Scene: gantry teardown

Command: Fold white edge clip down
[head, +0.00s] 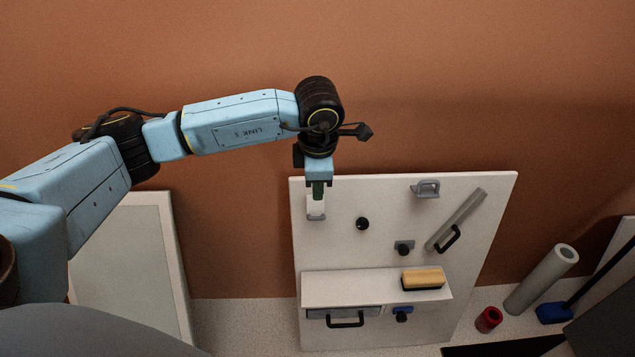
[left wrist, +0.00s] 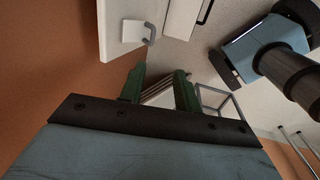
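The white edge clip (head: 316,205) is near the upper left corner of the white board, with a grey part at its lower end. In the left wrist view what looks like the same clip (left wrist: 134,31) is a white plate with a grey loop near the board's edge. My left gripper (head: 318,190) points down and overlaps the clip's upper end in the head view. In the left wrist view its two green fingers (left wrist: 160,73) are spread, with no object between them, and the clip appears beyond their tips. Whether they touch it cannot be told. My right gripper is not in view.
The white board (head: 345,250) leans by the brown wall. It carries a grey bracket (head: 427,189), black knobs, a grey bar (head: 461,213) and a shelf (head: 345,287) with a yellow block (head: 423,277).

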